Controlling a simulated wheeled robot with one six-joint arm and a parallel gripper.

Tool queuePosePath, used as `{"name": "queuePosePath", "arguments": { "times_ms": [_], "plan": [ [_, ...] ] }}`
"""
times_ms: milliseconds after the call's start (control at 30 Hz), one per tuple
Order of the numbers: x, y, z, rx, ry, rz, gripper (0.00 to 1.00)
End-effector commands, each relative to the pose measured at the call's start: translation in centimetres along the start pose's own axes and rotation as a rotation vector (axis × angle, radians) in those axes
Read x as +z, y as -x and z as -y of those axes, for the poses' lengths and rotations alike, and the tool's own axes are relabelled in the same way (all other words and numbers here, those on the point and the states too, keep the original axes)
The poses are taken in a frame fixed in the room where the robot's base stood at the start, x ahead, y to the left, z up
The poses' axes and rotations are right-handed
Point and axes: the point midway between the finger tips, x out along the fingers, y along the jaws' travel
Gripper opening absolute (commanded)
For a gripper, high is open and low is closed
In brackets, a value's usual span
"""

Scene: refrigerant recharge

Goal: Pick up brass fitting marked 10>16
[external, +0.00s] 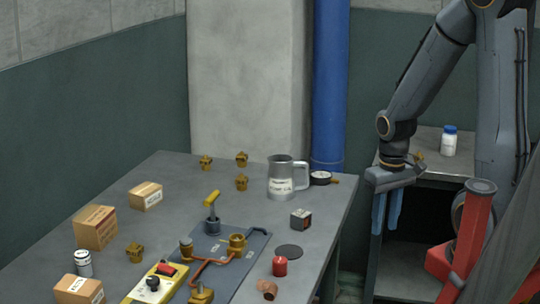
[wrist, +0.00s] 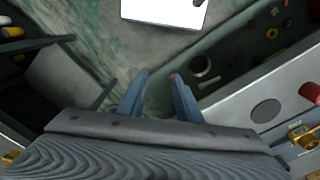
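Several brass fittings stand on the grey table in the external view: one at the back (external: 206,162), one to its right (external: 241,159), one just in front of that (external: 241,183), and one nearer the boxes (external: 135,252). A brass piece (external: 419,158) also shows on the side bench behind my wrist. Their markings are too small to read, so I cannot tell which is 10>16. My gripper (external: 388,209) points down to the right of the table, apart from every fitting. In the wrist view, its fingers (wrist: 157,88) are apart with nothing between them.
A grey mug (external: 281,183), dark cube (external: 301,219), red candle-like piece (external: 280,266) and dark disc (external: 289,251) stand near the table's right edge. A plate with copper pipes (external: 213,269) lies in front. A white bottle (external: 448,141) stands on the side bench.

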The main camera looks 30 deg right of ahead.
Motion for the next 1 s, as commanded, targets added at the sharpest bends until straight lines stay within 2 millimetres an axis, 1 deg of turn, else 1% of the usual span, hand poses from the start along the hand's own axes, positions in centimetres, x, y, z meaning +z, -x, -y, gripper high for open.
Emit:
{"name": "queuePosePath", "arguments": {
  "times_ms": [267,300,367,667,767,1000],
  "plan": [
    [0.0,0.0,0.0,0.000,0.000,0.000,0.31],
    [0.0,0.0,0.0,0.000,0.000,0.000,0.38],
    [0.0,0.0,0.0,0.000,0.000,0.000,0.48],
    [0.0,0.1,0.0,0.000,0.000,0.000,0.48],
    [-0.1,0.6,0.0,0.000,0.000,-0.002,0.48],
    [-0.2,3.9,0.0,0.000,0.000,-0.005,0.48]
  ]
}}
